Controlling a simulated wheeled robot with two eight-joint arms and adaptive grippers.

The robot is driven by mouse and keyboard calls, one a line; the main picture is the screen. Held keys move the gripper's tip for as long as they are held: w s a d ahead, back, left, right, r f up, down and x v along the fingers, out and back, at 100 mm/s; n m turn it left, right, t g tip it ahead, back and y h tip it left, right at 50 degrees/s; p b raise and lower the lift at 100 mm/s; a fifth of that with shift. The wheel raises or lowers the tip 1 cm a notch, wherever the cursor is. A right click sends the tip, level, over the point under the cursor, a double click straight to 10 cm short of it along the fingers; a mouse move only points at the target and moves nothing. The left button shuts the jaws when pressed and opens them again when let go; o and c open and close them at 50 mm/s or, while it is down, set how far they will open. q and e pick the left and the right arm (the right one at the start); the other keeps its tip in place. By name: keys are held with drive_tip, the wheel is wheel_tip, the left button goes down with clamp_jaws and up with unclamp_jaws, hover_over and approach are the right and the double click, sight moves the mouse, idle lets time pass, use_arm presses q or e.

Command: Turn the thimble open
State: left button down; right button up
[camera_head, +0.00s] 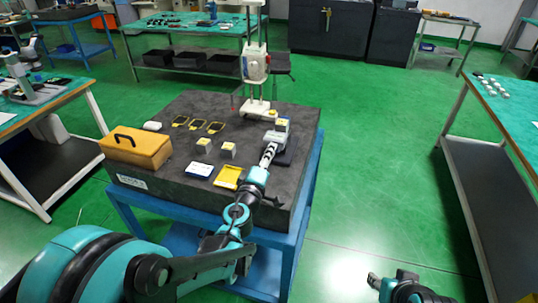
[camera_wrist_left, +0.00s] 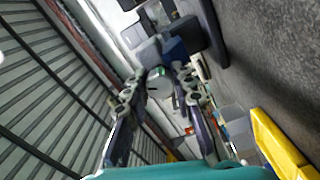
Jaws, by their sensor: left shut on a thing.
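My left gripper (camera_head: 268,155) reaches over the front right part of the dark granite table (camera_head: 235,110). Its fingers are closed around a small light-grey round part, the thimble (camera_wrist_left: 160,84), between the fingertips in the left wrist view. The instrument that bears the thimble, a pale and dark device (camera_head: 283,130), stands at the granite's right side and is partly hidden by the gripper. My right gripper (camera_head: 378,282) shows only as a small dark end at the bottom edge of the head view; its finger state is unclear.
A yellow case (camera_head: 136,147) stands at the granite's left edge. A tall white stand (camera_head: 256,70) rises behind the gripper. Small boxes (camera_head: 204,145), a white-blue card (camera_head: 199,170) and a yellow tray (camera_head: 229,177) lie nearby. Green floor right of the table is clear.

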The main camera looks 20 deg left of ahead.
use_arm(q)
drive_tip(key=shift+n, duration=1.8)
drive_tip(key=c, duration=1.3)
unclamp_jaws()
drive_tip(key=shift+o, duration=0.2)
drive_tip(key=s, duration=1.2)
drive_tip(key=shift+a, duration=0.15)
drive_tip(key=shift+a, duration=0.1)
